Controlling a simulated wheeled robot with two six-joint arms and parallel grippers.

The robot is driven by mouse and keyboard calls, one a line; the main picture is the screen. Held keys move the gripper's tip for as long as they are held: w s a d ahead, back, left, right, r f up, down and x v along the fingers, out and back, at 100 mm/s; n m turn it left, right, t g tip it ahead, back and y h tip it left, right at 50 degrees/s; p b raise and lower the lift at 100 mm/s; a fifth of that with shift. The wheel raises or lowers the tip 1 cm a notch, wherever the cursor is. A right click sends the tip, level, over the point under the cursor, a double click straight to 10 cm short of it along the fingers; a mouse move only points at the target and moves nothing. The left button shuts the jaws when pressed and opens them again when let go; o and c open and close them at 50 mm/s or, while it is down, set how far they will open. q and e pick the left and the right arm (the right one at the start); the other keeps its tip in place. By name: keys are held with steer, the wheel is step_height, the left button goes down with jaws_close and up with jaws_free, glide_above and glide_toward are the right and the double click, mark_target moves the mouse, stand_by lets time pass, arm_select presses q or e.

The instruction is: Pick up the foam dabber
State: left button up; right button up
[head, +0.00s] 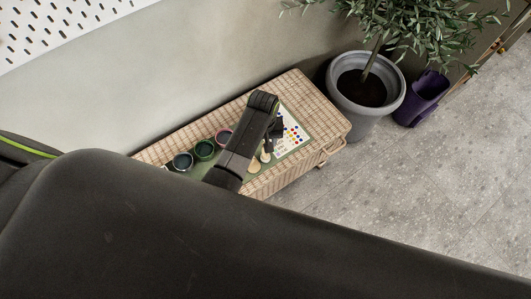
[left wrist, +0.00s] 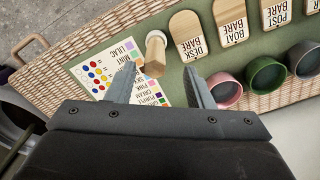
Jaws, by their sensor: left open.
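The foam dabber (left wrist: 155,55), a short faceted wooden piece with a pale round end, stands on the green mat (left wrist: 225,62) in the left wrist view. My left gripper (left wrist: 159,72) is open, with one finger on each side of the dabber and visible gaps beside it. In the head view my left gripper (head: 275,127) hangs over the woven bench (head: 300,84), near the card. There my own arm hides part of the mat, and the dabber is too small to make out surely. My right gripper is not seen.
A printed colour card (left wrist: 105,72) lies left of the dabber. Wooden tags (left wrist: 187,24) lie to its right. Pink (left wrist: 226,88), green (left wrist: 266,76) and dark (left wrist: 304,60) pots stand close to the right finger.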

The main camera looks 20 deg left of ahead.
arm_select(q)
steer(key=f, duration=0.2)
steer(key=f+b, duration=0.1)
steer(key=f, duration=0.3)
steer(key=shift+w+d+f+b, duration=0.1)
steer(key=shift+d+f+b, duration=0.15)
steer(key=shift+b, duration=0.1)
jaws_close()
